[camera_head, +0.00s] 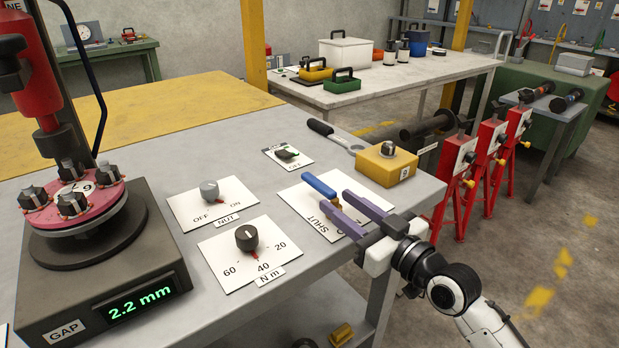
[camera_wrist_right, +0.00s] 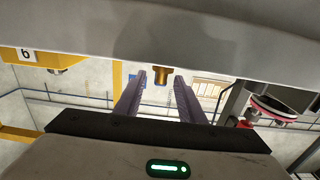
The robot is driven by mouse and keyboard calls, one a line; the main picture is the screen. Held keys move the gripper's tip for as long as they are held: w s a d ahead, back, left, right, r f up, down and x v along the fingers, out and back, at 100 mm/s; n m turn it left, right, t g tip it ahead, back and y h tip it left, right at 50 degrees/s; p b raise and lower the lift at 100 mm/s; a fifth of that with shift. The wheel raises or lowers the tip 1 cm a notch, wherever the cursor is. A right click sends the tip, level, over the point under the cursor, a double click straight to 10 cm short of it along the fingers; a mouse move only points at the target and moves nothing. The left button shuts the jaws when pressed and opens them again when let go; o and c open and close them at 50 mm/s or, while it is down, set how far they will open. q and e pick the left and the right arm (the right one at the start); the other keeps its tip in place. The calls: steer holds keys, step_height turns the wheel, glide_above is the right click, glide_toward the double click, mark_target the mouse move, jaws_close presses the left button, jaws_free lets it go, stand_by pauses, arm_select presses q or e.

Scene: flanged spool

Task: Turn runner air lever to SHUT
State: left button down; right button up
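The blue lever (camera_head: 319,186) lies over a white plate (camera_head: 298,199) at the right side of the grey bench. Its handle points to the back left, and a brass-coloured part shows at its near end. The plate's front-left marking reads SHUT; another marking is mostly hidden by my gripper. My right gripper (camera_head: 335,200) has its two purple fingers apart, with their tips by the lever's near end. In the right wrist view the fingers (camera_wrist_right: 160,90) are also apart, with a brass-coloured piece (camera_wrist_right: 162,75) between them. I cannot tell whether they touch the lever. My left gripper is out of view.
A yellow box (camera_head: 385,165) with a knob stands close behind my right gripper. The NUT knob (camera_head: 209,190) and N m knob (camera_head: 246,238) are to the left. A gap gauge base (camera_head: 100,270) carries the red spool (camera_head: 75,205). Red stands (camera_head: 450,185) are beyond the bench's right edge.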

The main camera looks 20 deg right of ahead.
mark_target(314, 185)
steer(key=x, duration=0.9)
steer(key=shift+a, duration=0.1)
jaws_close()
